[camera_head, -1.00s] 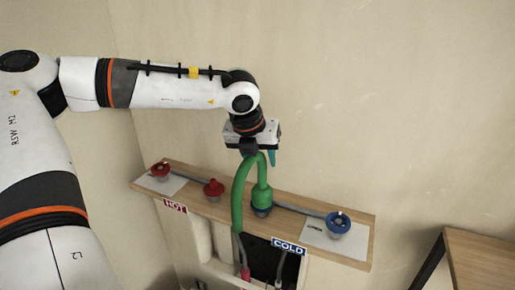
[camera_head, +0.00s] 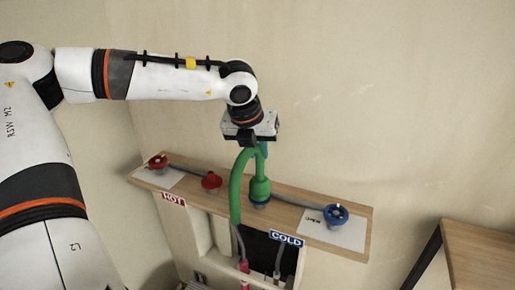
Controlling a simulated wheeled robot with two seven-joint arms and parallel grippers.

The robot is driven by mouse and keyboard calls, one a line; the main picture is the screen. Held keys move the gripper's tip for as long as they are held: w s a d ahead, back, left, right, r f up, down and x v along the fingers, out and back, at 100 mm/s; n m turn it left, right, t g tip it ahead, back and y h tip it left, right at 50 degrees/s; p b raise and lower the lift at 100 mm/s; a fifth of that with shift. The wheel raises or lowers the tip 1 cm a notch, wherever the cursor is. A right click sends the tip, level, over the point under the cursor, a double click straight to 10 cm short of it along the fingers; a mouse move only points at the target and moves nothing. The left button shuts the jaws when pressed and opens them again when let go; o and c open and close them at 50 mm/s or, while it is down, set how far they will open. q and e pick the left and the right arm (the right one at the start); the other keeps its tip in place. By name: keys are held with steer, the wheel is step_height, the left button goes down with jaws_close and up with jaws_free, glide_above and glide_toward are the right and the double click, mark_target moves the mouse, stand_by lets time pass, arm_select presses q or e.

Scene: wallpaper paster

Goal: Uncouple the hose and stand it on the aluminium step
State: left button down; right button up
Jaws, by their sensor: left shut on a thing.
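The green hose (camera_head: 237,190) arches up over the wooden shelf. Its wide bell-shaped end (camera_head: 260,188) points down at a blue fitting (camera_head: 260,204) on the shelf; I cannot tell whether the two are still joined. The hose's other leg runs down in front of the shelf to a pink-red piece (camera_head: 244,268). My left gripper (camera_head: 254,146) points down at the top of the arch and is shut on the hose there. One teal finger shows behind the arch. My right gripper is not in view. No aluminium step shows.
The shelf (camera_head: 290,212) carries a red valve (camera_head: 158,162), a red fitting (camera_head: 211,180) and a blue valve (camera_head: 335,215). HOT (camera_head: 173,199) and COLD (camera_head: 286,239) signs hang on its front edge. A wooden surface (camera_head: 490,260) stands at the lower right. The wall is close behind.

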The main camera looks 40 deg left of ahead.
arm_select(q)
steer(key=shift+w+r, duration=0.15)
steer(key=shift+r, duration=0.45)
steer(key=shift+s+r, duration=0.25)
steer(key=shift+r, duration=0.3)
steer(key=shift+w+r+p, duration=0.1)
steer(key=shift+r+p, duration=0.25)
steer(key=shift+r, duration=0.9)
steer(key=shift+r+p, duration=0.85)
steer(key=shift+r, duration=1.05)
steer(key=shift+f, duration=0.15)
